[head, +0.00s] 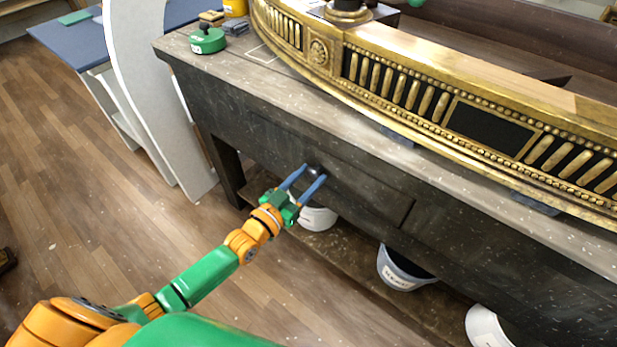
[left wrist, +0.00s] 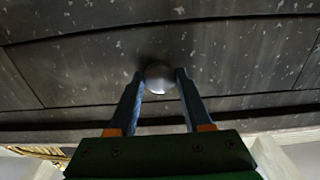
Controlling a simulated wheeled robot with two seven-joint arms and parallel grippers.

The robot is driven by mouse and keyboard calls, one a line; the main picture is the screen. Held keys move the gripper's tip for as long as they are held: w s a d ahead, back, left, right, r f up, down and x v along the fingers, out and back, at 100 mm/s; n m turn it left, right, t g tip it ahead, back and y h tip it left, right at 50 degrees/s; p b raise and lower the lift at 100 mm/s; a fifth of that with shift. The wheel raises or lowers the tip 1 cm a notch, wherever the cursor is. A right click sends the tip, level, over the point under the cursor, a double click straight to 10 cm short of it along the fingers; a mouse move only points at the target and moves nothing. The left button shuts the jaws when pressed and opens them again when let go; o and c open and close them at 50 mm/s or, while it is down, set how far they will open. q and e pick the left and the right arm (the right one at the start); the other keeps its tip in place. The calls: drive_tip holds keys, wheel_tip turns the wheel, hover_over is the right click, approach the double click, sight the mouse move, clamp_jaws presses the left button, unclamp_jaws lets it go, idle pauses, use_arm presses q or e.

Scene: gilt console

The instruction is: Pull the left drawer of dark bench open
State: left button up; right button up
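The dark bench (head: 232,104) runs across the head view, with a speckled dark front. Its left drawer (head: 372,196) looks flush with the front, so it appears shut. A round metal knob (left wrist: 159,78) sits on the drawer front; in the head view the knob (head: 314,172) is small and partly hidden by the fingers. My left gripper (head: 314,174) is at the knob, its two blue fingers spread with one on each side of it. In the left wrist view the gripper (left wrist: 160,76) has its fingertips close beside the knob; I cannot tell whether they touch it. My right gripper is not in view.
A gilt console piece (head: 420,85) lies on the bench top, with a green round object (head: 207,41) at the left end. White buckets (head: 318,217) stand on the lower shelf under the drawer. A grey-white panel (head: 150,90) stands left. The wooden floor (head: 90,200) in front is clear.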

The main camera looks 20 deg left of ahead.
use_arm(q)
clamp_jaws()
idle(1.0)
